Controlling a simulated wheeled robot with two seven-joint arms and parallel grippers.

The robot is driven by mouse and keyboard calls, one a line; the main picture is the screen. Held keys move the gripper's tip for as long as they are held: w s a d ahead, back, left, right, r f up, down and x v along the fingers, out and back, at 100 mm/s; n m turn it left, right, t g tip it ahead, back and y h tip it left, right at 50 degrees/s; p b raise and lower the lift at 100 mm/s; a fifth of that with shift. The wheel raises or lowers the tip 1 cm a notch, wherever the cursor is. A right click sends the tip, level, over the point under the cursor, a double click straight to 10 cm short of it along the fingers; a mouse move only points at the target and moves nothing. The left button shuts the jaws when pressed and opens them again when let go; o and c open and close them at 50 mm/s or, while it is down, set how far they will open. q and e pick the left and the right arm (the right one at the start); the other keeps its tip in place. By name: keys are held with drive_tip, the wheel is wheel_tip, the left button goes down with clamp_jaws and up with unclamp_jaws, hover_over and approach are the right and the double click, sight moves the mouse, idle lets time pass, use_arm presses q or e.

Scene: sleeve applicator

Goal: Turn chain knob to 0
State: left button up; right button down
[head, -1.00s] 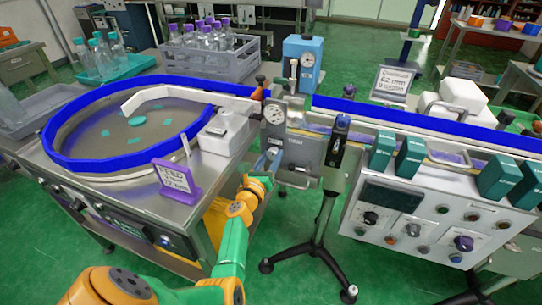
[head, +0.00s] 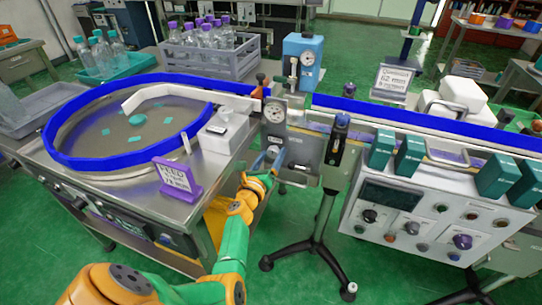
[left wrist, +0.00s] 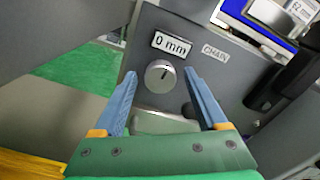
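The chain knob (left wrist: 159,77) is a round silver dial on a dark grey panel in the left wrist view, with a dark pointer line near its top. A white readout (left wrist: 172,43) above it says "0 mm", and the label "CHAIN" (left wrist: 215,52) is to its right. My left gripper (left wrist: 161,78) is open, its two blue fingers on either side of the knob with gaps visible; whether either touches it cannot be told. In the head view my left gripper (head: 269,163) is in front of the grey unit below the pressure gauge. My right gripper is not in view.
The round feed table (head: 130,125) with a blue rim is at the left. A black tripod stand (head: 322,225) is just right of my left arm. A control panel (head: 420,225) with several knobs is at the right. Green floor lies between.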

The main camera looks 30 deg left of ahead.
use_arm(q)
drive_tip(key=shift+r, duration=0.1)
drive_tip(key=s+f+m+g, duration=0.15)
drive_tip(key=s+m, duration=0.25)
drive_tip(key=m, duration=0.7)
drive_tip(key=s+f+m, duration=0.2)
drive_tip(key=s+m, duration=0.2)
drive_tip(key=m, duration=0.7)
drive_tip(key=w+r+m+b, duration=0.1)
drive_tip(key=w+m, duration=0.1)
drive_tip(key=m, duration=0.4)
drive_tip(key=w+r+m+t+b, duration=0.1)
drive_tip(key=w+m, duration=0.1)
drive_tip(key=m, duration=0.4)
drive_tip(key=w+r+m, duration=0.1)
drive_tip(key=w+m, duration=0.2)
drive_tip(key=m, duration=0.3)
drive_tip(key=shift+d+r+m+t+b, duration=0.2)
drive_tip(key=shift+m+t+b, duration=0.1)
drive_tip(key=shift+b, duration=0.1)
drive_tip(key=shift+s, duration=0.1)
clamp_jaws()
drive_tip(key=shift+n, duration=0.9)
